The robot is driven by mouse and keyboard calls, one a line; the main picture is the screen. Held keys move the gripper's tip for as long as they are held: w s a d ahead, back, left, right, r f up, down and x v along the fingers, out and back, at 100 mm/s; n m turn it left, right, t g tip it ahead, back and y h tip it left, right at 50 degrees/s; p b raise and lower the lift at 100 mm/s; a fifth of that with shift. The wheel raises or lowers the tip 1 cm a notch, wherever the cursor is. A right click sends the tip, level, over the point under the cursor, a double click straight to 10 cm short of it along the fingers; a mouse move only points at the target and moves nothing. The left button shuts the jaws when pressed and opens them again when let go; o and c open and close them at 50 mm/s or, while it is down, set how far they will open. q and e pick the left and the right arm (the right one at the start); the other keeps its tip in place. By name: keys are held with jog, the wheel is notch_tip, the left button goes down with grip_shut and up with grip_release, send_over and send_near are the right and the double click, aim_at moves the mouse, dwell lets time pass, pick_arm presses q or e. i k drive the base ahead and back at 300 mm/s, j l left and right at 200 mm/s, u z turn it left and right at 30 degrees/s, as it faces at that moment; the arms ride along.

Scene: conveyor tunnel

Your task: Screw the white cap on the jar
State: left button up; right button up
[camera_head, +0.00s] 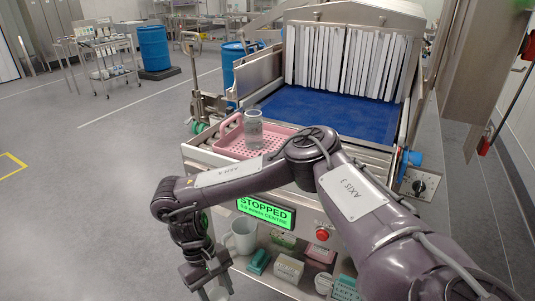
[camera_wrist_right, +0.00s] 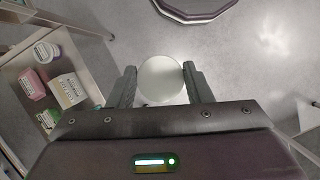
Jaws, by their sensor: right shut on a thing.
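A clear jar (camera_head: 253,132) stands upright in a pink perforated tray (camera_head: 222,141) at the near end of the conveyor. No cap shows on its top. My right arm reaches across the front of the machine, and my right gripper (camera_head: 210,278) hangs low at the bottom, left of the shelf and well below the jar. In the right wrist view the gripper (camera_wrist_right: 161,88) is shut on the round white cap (camera_wrist_right: 162,78), with a finger on each side. In the head view the cap is mostly cut off at the bottom edge. My left gripper is out of view.
The blue belt (camera_head: 330,112) leads to a strip curtain (camera_head: 345,60); the green display (camera_head: 265,213) reads STOPPED. A red button (camera_head: 322,234) is beside it. Open floor lies left.

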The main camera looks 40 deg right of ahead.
aim_at(253, 119)
jog(key=z, duration=0.75)
